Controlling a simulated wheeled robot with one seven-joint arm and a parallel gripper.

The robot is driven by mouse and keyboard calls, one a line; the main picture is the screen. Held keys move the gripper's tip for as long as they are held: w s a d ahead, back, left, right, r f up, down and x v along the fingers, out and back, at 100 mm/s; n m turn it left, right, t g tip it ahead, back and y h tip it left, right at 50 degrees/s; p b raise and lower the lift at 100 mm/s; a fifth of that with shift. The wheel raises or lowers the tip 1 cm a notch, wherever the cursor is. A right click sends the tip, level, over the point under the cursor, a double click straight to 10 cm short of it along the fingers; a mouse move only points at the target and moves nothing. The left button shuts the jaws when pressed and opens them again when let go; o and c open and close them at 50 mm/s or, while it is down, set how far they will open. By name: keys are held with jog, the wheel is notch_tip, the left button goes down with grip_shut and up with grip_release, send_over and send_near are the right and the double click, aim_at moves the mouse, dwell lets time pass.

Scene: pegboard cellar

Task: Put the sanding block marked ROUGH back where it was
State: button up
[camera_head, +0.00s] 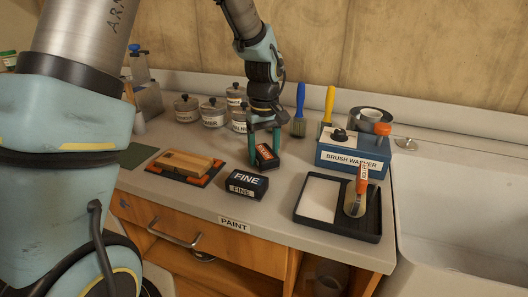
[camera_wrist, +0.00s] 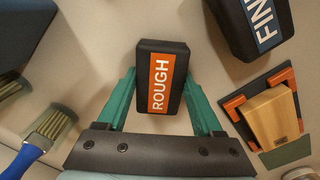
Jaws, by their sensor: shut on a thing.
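The black sanding block with the orange ROUGH label (camera_head: 266,154) is between the green fingers of my gripper (camera_head: 264,148), near the middle of the counter. In the wrist view the ROUGH block (camera_wrist: 162,77) sits between both fingers (camera_wrist: 160,85), its label facing the camera. My gripper is shut on it. I cannot tell whether its underside touches the counter. A black block with a blue and white FINE label (camera_head: 246,184) stands in front of it; part of it shows in the wrist view (camera_wrist: 262,25).
A wooden block (camera_head: 188,160) lies on a black and orange holder (camera_head: 172,175) at left. A black tray (camera_head: 335,228) and blue BRUSH WASHER box (camera_head: 350,160) are to the right, before the sink (camera_head: 460,210). Jars (camera_head: 214,112) and brushes (camera_head: 299,112) stand behind.

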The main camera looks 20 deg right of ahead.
aim_at(264, 152)
jog(key=shift+f, duration=0.1)
jog(key=o, duration=1.3)
notch_tip(264, 152, up, 12)
jog(key=b, duration=0.1)
jog(key=shift+m+t, duration=0.3)
jog(key=shift+t, duration=0.1)
jog(key=a+f, duration=0.1)
jog(key=a, duration=0.4)
jog(key=w+a+f, duration=0.1)
jog(key=a+f, duration=0.1)
jog(key=a, duration=0.4)
jog(key=w+a+f, duration=0.1)
jog(key=a, duration=0.4)
jog(key=shift+a+f, duration=0.15)
jog(key=shift+a, duration=0.05)
jog(key=s+a+f, duration=0.2)
jog(key=s+a, duration=0.1)
jog(key=a, duration=0.4)
jog(key=s+a+f+m, duration=0.1)
jog(key=s+a+f, duration=0.1)
jog(key=a, duration=0.4)
jog(key=shift+s+a+f+t, duration=0.25)
jog(key=shift+s+a+t, duration=0.15)
jog(key=shift+s, duration=0.1)
